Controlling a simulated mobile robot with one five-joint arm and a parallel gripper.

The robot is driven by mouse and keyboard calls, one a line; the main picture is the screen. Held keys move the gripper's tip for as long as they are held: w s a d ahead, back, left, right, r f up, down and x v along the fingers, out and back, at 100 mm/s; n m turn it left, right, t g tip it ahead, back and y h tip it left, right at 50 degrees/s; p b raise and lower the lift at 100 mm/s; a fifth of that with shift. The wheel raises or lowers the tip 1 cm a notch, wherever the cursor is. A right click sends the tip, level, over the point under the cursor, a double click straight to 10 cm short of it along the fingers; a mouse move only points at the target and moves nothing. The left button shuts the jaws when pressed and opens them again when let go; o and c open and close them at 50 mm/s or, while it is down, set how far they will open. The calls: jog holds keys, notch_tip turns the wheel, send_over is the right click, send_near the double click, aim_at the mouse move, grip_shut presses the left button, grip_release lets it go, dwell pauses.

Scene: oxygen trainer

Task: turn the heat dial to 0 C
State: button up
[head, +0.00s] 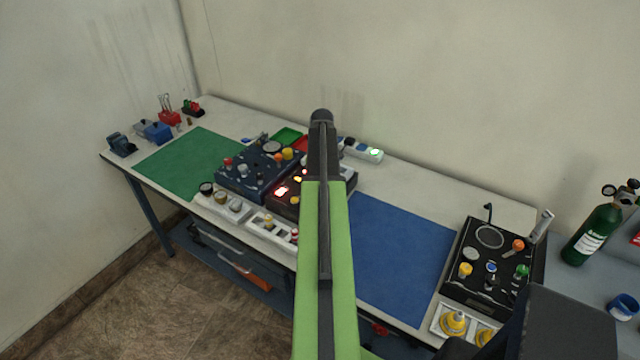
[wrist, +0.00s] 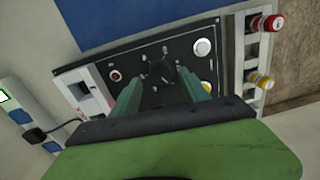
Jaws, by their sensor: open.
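A black control panel (wrist: 130,62) fills the middle of the wrist view. A dark round dial (wrist: 161,74) with pale marks around it sits on the panel; it looks like the heat dial, but its setting is too small to read. My gripper (wrist: 162,80) is open, with one green finger on each side of the dial in the picture. I cannot tell whether the fingers touch it. In the head view the black panel (head: 346,187) is partly behind my arm, and the dial and gripper are hidden there.
In the head view, a dark blue panel (head: 232,183) stands to the left and a bare blue mat (head: 395,250) to the right.

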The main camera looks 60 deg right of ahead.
notch_tip(320, 180, up, 15)
jog(key=p, duration=1.4)
jog(key=shift+d, duration=0.35)
